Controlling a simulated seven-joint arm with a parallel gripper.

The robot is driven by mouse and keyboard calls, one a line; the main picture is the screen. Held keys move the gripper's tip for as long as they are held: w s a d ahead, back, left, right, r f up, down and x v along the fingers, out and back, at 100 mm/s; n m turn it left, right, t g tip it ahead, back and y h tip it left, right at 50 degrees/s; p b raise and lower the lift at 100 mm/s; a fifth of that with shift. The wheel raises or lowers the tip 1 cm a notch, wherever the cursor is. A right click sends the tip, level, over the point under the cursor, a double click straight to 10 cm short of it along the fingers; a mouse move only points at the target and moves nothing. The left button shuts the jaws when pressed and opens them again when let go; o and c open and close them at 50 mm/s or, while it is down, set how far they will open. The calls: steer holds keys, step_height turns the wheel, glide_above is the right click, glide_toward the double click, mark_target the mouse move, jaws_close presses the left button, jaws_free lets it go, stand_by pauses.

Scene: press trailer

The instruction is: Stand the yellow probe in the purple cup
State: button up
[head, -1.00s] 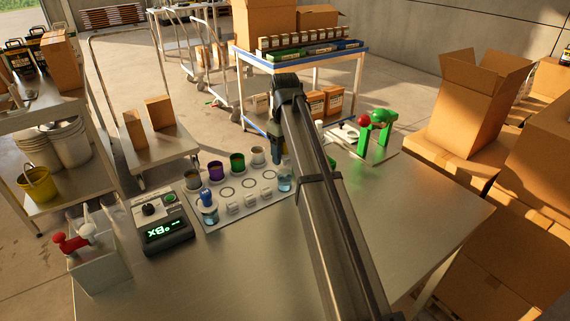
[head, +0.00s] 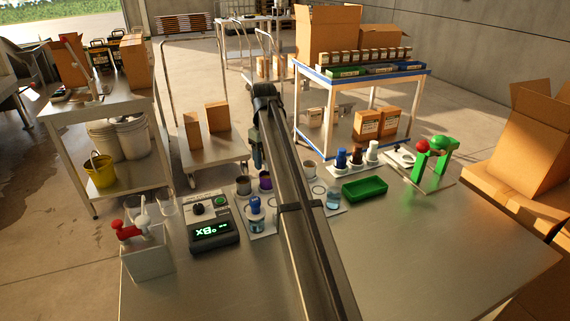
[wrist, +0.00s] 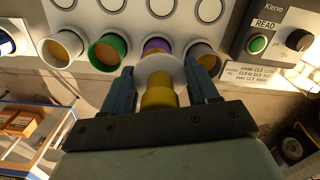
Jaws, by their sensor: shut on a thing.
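My gripper (wrist: 161,84) is shut on the yellow probe (wrist: 158,92), whose yellow grip and white round collar show between the blue fingers in the wrist view. The purple cup (wrist: 156,44) is just beyond the collar, which covers part of it. The probe's lower end is hidden, so I cannot tell whether it is inside the cup. In the head view the purple cup (head: 265,181) stands in the back row on the plate, partly behind my arm. My gripper (head: 257,160) is close above the grey cup and purple cup there.
The grey cup (wrist: 201,56) and green cup (wrist: 108,48) flank the purple cup closely. A green tray (head: 365,189), stoppered bottles (head: 341,158) and a green stand (head: 434,165) are at right. The front table is clear.

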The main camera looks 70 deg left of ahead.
mark_target(266, 169)
steer(key=shift+w+a+r+m, duration=0.1)
steer(key=shift+a+m, duration=0.05)
steer(key=shift+a, duration=0.3)
steer(key=shift+a+r+m, duration=0.1)
steer(key=shift+a+m, duration=0.05)
steer(key=shift+a, duration=0.25)
steer(key=shift+f+m, duration=0.1)
steer(key=shift+m, duration=0.4)
steer(key=shift+f, duration=0.1)
steer(key=shift+f, duration=2.75)
steer(key=shift+f, duration=0.55)
steer(key=o, duration=0.8)
steer(key=shift+r, duration=5.45)
